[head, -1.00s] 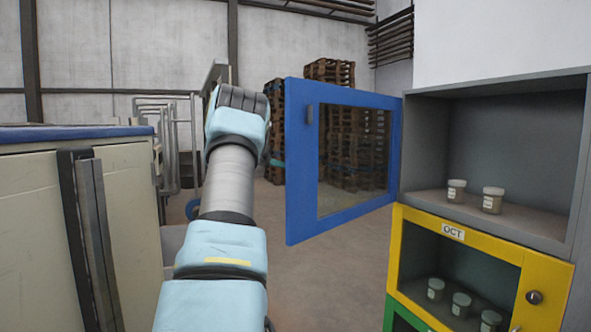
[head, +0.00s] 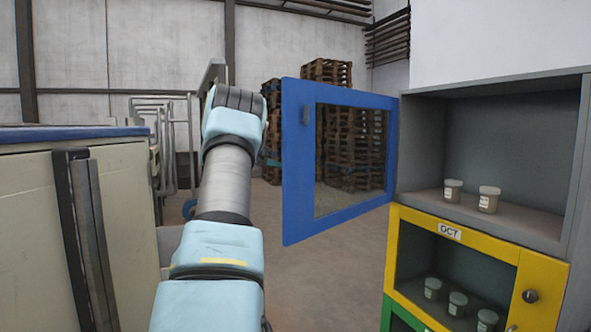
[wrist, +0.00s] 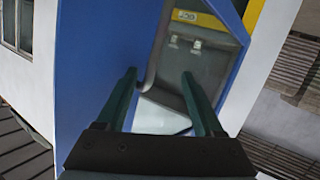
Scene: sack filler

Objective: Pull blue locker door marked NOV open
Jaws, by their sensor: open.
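The blue locker door (head: 297,165) stands swung wide open, out to the left of its compartment, with a window in its frame. No NOV label is visible on the side I see. In the wrist view the blue door frame (wrist: 95,70) fills the left and middle. My gripper (wrist: 160,85) is open in front of the door, its two fingers apart over the frame's edge and window. A grey curved handle (wrist: 152,72) shows between the fingers; I cannot tell contact. In the head view my arm mostly hides the gripper.
The open grey compartment (head: 585,150) holds two lidded jars (head: 488,199). Below it is a shut yellow door marked OCT (head: 450,232), with several jars behind its window. A cream cabinet (head: 110,230) stands close on the left. Stacked pallets (head: 328,72) are far behind; floor between is clear.

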